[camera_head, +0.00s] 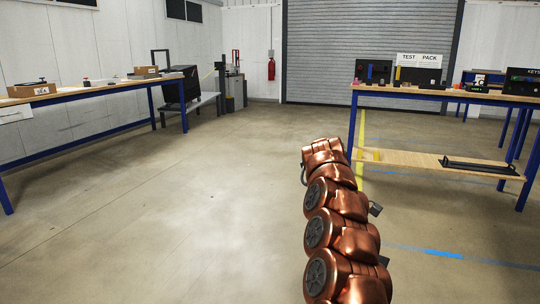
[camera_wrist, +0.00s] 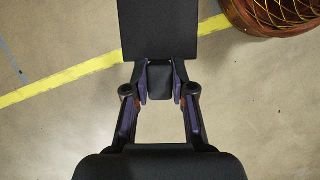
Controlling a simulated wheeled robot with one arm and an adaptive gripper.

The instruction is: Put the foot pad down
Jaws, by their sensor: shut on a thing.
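In the wrist view my gripper (camera_wrist: 160,88) is shut on a black foot pad (camera_wrist: 158,30). The pad has a wide, flat part beyond the fingertips and a narrower block between them. In the head view my copper arm reaches forward across the lower middle, and neither the gripper nor the pad can be made out there.
A workbench (camera_head: 440,97) with a wooden lower shelf (camera_head: 410,159) stands at the right. A black rail-like part (camera_head: 480,167) lies on that shelf. Another long bench (camera_head: 100,90) runs along the left wall. The floor (camera_head: 180,200) between them is clear.

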